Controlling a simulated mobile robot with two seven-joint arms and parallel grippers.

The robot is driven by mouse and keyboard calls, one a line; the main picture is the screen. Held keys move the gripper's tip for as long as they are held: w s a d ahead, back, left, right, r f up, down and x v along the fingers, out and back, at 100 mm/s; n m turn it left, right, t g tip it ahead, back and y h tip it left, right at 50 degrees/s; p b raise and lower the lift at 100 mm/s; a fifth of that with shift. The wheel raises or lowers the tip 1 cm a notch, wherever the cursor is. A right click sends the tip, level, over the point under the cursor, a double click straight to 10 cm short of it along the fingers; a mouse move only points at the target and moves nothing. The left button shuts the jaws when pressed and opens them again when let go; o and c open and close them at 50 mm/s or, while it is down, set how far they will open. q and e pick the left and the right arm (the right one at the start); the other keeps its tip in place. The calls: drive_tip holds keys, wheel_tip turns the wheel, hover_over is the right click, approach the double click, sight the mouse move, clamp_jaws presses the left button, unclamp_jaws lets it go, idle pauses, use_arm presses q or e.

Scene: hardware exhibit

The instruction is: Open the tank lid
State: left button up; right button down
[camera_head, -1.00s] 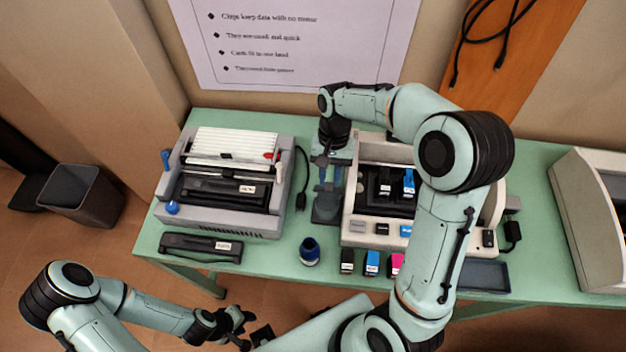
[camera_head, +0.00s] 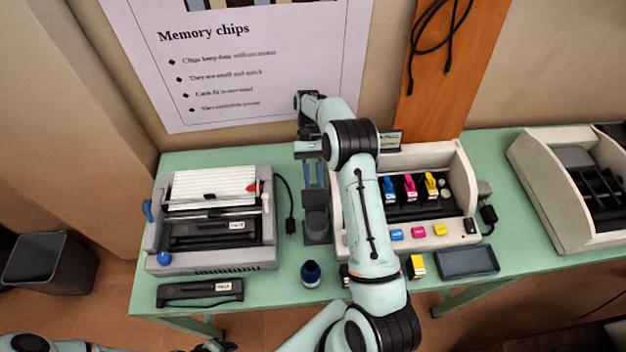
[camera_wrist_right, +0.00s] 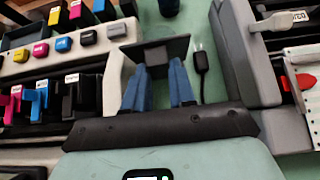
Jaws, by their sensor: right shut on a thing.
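A beige ink printer (camera_head: 461,190) stands in the middle of the green table. A dark grey tank (camera_head: 318,228) sits against its left side. My right gripper (camera_head: 314,186) reaches down over the tank from behind, its two blue fingers shut on the dark lid. In the right wrist view, the flat dark lid (camera_wrist_right: 163,47) lies at the tips of my right gripper (camera_wrist_right: 158,72). I cannot tell how far the lid is tilted. My left gripper (camera_head: 215,346) barely shows at the bottom edge; its fingers are unclear.
A grey machine (camera_head: 215,258) stands left of the tank, with a black cable (camera_head: 290,205) between them. Another beige machine (camera_head: 560,205) stands at right.

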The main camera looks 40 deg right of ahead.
drive_tip(key=shift+f+g, duration=0.3)
drive_tip(key=shift+f, duration=0.3)
drive_tip(key=c, duration=0.9)
unclamp_jaws()
drive_tip(key=shift+r, duration=0.35)
